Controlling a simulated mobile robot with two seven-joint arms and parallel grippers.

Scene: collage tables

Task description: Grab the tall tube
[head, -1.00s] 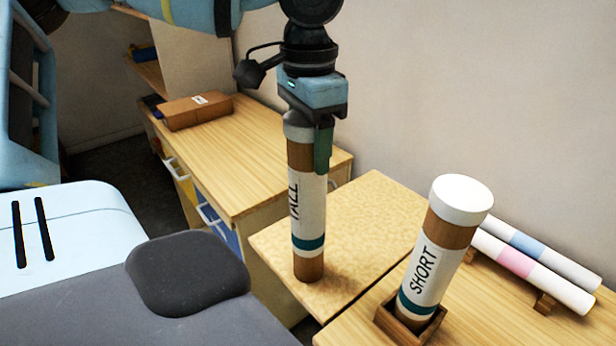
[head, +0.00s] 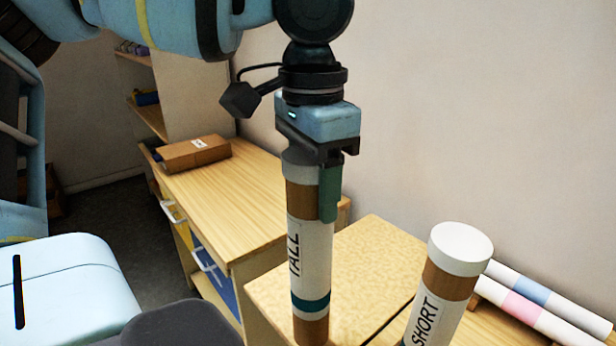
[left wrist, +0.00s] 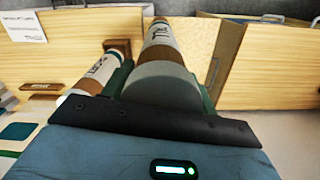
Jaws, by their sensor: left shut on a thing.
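The tall tube (head: 311,250) is brown with a white label reading TALL and a teal band, and stands upright in the head view. My left gripper (head: 315,190) is shut on its top end, one green finger showing on the tube's right side. In the left wrist view the tube (left wrist: 160,85) runs away from the jaws, its grey cap between the fingers. Its lower end is in front of the pale table; I cannot tell whether it touches. My right gripper is not in view.
The short tube (head: 444,285), white-capped, stands right of the tall one. White rolls with blue and pink bands (head: 535,300) lie behind it. A wooden desk (head: 230,195) with a brown box (head: 193,153) is at left; the pale table (head: 360,265) has bare room.

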